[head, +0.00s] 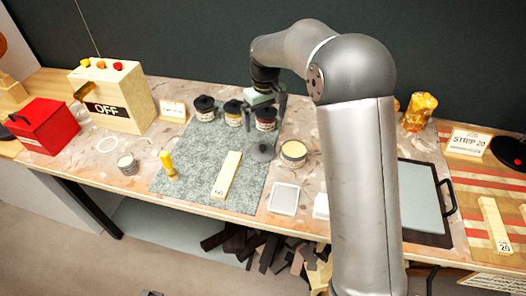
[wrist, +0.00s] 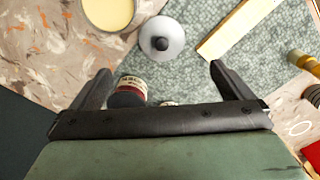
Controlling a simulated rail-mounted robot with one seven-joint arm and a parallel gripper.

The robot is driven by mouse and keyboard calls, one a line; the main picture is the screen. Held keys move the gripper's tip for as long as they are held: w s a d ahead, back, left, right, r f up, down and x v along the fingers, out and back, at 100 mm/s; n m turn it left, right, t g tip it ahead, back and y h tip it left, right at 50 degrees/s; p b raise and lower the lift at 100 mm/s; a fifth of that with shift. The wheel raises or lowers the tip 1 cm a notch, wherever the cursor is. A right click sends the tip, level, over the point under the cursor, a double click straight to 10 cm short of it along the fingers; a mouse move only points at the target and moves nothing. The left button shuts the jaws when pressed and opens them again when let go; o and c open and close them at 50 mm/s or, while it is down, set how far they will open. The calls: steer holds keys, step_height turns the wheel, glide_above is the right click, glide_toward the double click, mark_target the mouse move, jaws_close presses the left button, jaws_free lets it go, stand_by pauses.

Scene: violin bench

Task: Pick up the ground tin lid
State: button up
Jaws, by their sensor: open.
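The ground tin lid (head: 262,152) is a grey disc with a dark knob, lying knob up on the grey mat near its right edge. In the wrist view the lid (wrist: 170,30) lies beyond my fingertips, between the open tin and a pale wooden strip. The open tin (head: 293,154) of cream contents stands just right of the lid; it also shows in the wrist view (wrist: 110,12). My gripper (head: 268,104) is open and empty, above the jars behind the lid. In the wrist view its fingers (wrist: 160,70) are wide apart and do not touch the lid.
Black-lidded jars (head: 204,108) (head: 233,113) (head: 265,119) stand in a row at the mat's back. The rightmost jar (wrist: 130,90) shows close by my fingers. A wooden strip (head: 227,174) and yellow tool (head: 167,163) lie left. A white-grey pad (head: 283,199) lies in front.

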glide_above(263, 146)
steer(key=f, duration=0.8)
steer(key=shift+s+d+f+p, duration=0.2)
steer(key=shift+s+p, duration=0.1)
steer(key=shift+w+a+f+p, duration=0.15)
steer(key=shift+f+p, duration=0.15)
steer(key=shift+f, duration=1.05)
steer(key=shift+w+a+f+p, duration=0.15)
steer(key=shift+f+p, duration=0.1)
steer(key=shift+f, duration=1.05)
steer(key=c, duration=0.9)
